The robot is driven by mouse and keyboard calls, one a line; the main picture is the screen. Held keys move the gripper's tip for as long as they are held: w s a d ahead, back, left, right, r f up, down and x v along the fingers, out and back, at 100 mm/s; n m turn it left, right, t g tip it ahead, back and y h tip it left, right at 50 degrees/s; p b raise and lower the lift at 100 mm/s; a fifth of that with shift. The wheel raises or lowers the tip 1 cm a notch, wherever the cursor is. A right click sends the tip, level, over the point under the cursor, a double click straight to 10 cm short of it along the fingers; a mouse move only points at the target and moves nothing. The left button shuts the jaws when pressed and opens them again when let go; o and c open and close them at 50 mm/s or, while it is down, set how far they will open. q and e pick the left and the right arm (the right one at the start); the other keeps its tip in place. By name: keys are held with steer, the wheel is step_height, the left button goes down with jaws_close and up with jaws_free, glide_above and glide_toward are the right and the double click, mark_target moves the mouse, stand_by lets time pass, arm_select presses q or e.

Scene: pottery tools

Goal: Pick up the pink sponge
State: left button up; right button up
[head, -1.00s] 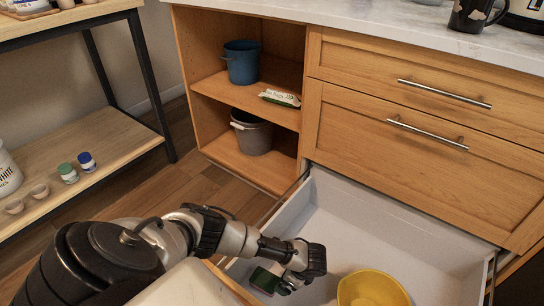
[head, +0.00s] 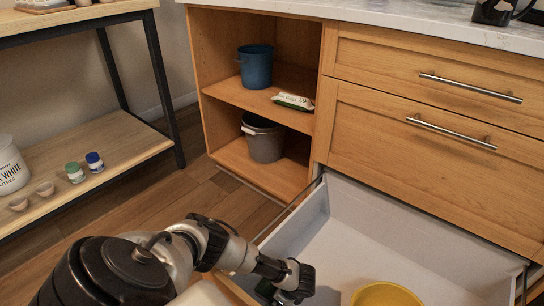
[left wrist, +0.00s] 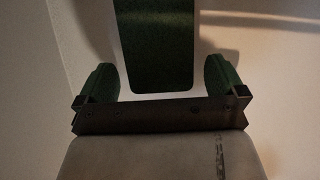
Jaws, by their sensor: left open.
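My left gripper (head: 282,290) reaches down into the open drawer (head: 355,238), near its left side. In the left wrist view its two green-padded fingers (left wrist: 160,80) are apart. A flat dark green block (left wrist: 155,45), rounded at the near end, shows between and beyond them, with gaps on both sides. It may be the sponge's green face; I see no pink on it. In the head view a dark green patch (head: 265,288) shows beside the gripper, mostly hidden by it. I cannot tell whether that is the block or a finger. My right gripper is not in view.
A yellow bowl (head: 387,294) sits in the drawer to the right of my gripper. The drawer's left wall (head: 285,228) is close by. Open shelves with a blue bucket (head: 255,66) and a grey bucket (head: 263,138) stand behind. The drawer's middle is clear.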

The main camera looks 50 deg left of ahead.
arm_select(q)
steer(key=shift+c, duration=0.3)
steer(key=c, duration=0.9)
steer(key=shift+r, duration=0.1)
steer(key=shift+c, duration=0.2)
